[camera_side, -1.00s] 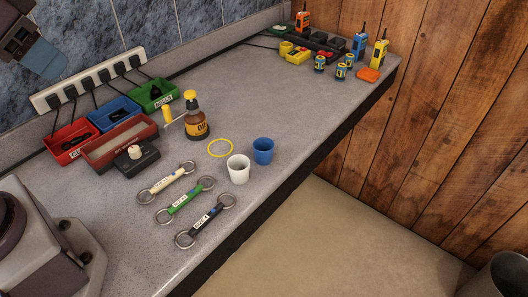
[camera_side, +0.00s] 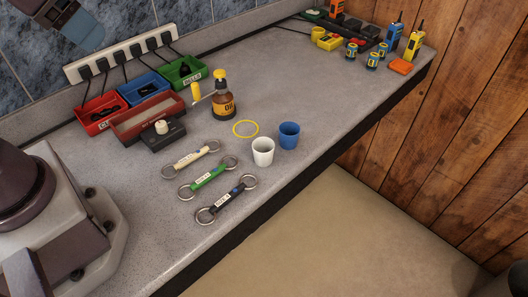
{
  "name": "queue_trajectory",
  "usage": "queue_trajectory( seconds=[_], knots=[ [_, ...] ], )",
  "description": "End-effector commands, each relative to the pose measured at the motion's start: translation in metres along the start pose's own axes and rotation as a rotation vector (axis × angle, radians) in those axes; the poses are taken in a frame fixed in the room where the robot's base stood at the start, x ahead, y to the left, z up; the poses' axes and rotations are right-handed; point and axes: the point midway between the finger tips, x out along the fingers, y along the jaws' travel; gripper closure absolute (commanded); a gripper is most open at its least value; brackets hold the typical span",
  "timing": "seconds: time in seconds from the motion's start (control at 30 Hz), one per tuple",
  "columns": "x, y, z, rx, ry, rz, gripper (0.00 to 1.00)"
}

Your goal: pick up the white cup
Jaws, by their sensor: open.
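The white cup (camera_side: 263,151) stands upright on the grey speckled counter (camera_side: 330,85), near its front edge. It looks empty, and no gripper is near it. A blue cup (camera_side: 289,135) stands close beside it, to the right and a little farther back. My gripper (camera_side: 82,28) shows only in part at the top left, in front of the tiled wall. It is cut off by the frame edge. It is open, high up and well apart from the cups; its fingertips are not clearly seen.
Three bits with rings, white (camera_side: 190,158), green (camera_side: 208,178) and black (camera_side: 226,201), lie in front. Trays line the wall. Radios (camera_side: 412,40) stand far right.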

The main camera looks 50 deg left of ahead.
Motion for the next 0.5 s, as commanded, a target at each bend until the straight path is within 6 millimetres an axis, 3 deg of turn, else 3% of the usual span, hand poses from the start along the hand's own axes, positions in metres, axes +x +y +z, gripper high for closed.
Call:
queue_trajectory(
  seconds=[0.03, 0.1, 0.37, 0.5],
  knots=[
    [0.0, 0.0, 0.0, 0.0, 0.0, 0.0, 0.34],
    [0.0, 0.0, 0.0, 0.0, 0.0, 0.0, 0.18],
    [0.0, 0.0, 0.0, -0.001, 0.0, -0.001, 0.18],
    [0.012, -0.002, 0.003, -0.009, -0.06, -0.01, 0.18]
  ],
)
